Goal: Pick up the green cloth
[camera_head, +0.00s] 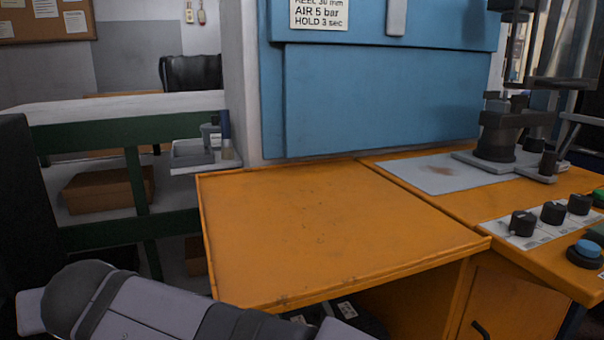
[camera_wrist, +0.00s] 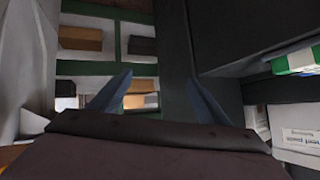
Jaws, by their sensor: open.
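I see no green cloth that I can make out in either view. A green and white item (camera_wrist: 296,60) is at the right edge of the wrist view, cut off by the frame; I cannot tell what it is. My gripper (camera_wrist: 158,80) is open in the wrist view, its two bluish fingers spread apart with nothing between them. In the head view only part of my arm shows at the bottom left; the gripper is out of the picture.
The orange worktop (camera_head: 330,230) is bare, with a raised rim. A blue machine housing (camera_head: 390,100) stands behind it. Black knobs (camera_head: 553,212) and a clamp fixture (camera_head: 497,135) are at right. A green-framed bench (camera_head: 135,190) with a brown box (camera_head: 100,190) is at left.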

